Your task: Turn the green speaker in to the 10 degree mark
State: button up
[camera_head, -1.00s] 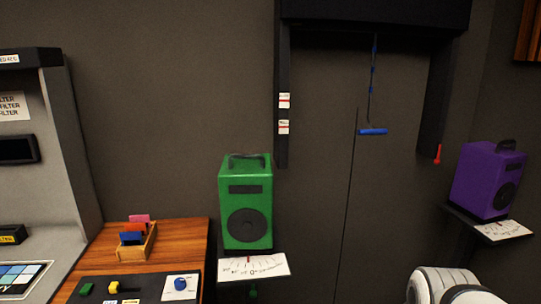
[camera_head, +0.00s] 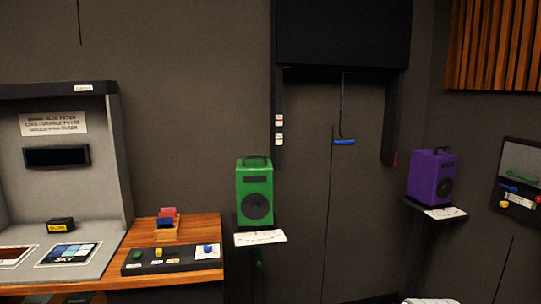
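The green speaker (camera_head: 255,192) stands upright on a small dark wall stand left of the dark door-like panel. A green knob-like part (camera_head: 258,265) hangs below the stand. A white rounded part of my own body shows at the bottom edge, right of centre. My gripper's fingers do not show.
A purple speaker (camera_head: 432,178) stands on another stand at the right, with its own scale card (camera_head: 445,213). A wooden desk (camera_head: 207,230) with a control panel (camera_head: 172,258) lies left of the green speaker. A blue pull handle (camera_head: 344,142) hangs above.

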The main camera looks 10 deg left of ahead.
aim_at(255, 174)
jog(key=u, duration=0.5)
jog(key=i, duration=0.75)
jog(key=u, duration=0.35)
jog(key=i, duration=1.1)
jog(key=z, duration=0.75)
jog(key=k, duration=0.65)
jog(key=z, duration=0.15)
jog(key=i, duration=0.75)
jog(key=u, duration=0.1)
